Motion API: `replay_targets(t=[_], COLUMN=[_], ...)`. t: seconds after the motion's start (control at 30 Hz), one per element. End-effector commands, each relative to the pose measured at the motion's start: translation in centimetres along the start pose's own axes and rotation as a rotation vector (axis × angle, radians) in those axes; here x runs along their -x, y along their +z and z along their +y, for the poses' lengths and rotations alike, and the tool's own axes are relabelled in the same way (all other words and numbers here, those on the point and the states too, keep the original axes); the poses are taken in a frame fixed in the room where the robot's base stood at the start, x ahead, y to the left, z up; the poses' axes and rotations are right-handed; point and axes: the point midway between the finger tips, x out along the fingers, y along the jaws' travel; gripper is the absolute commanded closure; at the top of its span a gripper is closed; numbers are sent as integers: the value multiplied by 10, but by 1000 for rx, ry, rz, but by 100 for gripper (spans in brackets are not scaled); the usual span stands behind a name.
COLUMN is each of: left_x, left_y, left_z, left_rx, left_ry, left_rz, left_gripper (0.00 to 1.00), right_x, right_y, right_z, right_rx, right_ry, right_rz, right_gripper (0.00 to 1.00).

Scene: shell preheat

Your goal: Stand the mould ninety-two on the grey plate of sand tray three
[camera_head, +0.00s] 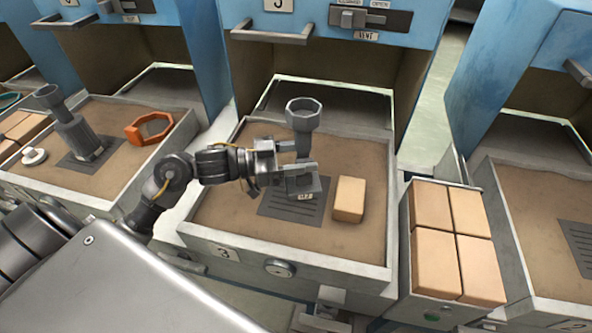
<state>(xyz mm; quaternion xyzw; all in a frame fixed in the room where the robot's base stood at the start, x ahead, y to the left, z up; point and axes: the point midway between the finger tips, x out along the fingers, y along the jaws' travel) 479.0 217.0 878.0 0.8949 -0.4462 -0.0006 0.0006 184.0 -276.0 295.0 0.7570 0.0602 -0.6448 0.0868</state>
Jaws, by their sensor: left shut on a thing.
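The mould (302,118) is grey, with an eight-sided cup on top, a narrower neck and a square foot with a small pale label whose number is too small to read surely. My left gripper (302,168) is shut around its lower body and holds it upright. The foot is over the far part of the slotted grey plate (285,210) in sand tray three (320,258), marked 3 on its front. I cannot tell whether the foot touches the plate. My right gripper is not in view.
A tan block (349,199) lies right of the plate. A bin of tan blocks (433,262) stands right of the tray. The left tray holds another grey mould (72,125), an orange ring (149,129) and a white knob (34,156). Blue oven housings (330,22) stand behind.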

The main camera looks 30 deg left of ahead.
Motion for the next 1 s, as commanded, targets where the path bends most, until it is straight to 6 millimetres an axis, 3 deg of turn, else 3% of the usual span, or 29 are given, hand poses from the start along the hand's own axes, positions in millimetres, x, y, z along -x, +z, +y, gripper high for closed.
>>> replay_targets(t=[0.37, 0.63, 1.0], left_x=[7, 10, 10], left_y=[16, 50, 54], left_z=[-12, -18, -17], left_rx=[-2, 0, -3], left_ry=[-1, -2, -1], left_rz=[2, 2, 2], left_gripper=[96, 96, 96], right_x=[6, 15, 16], right_y=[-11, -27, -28], right_z=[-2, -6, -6], right_rx=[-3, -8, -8], right_ry=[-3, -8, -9], right_rz=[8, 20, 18], right_gripper=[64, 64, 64])
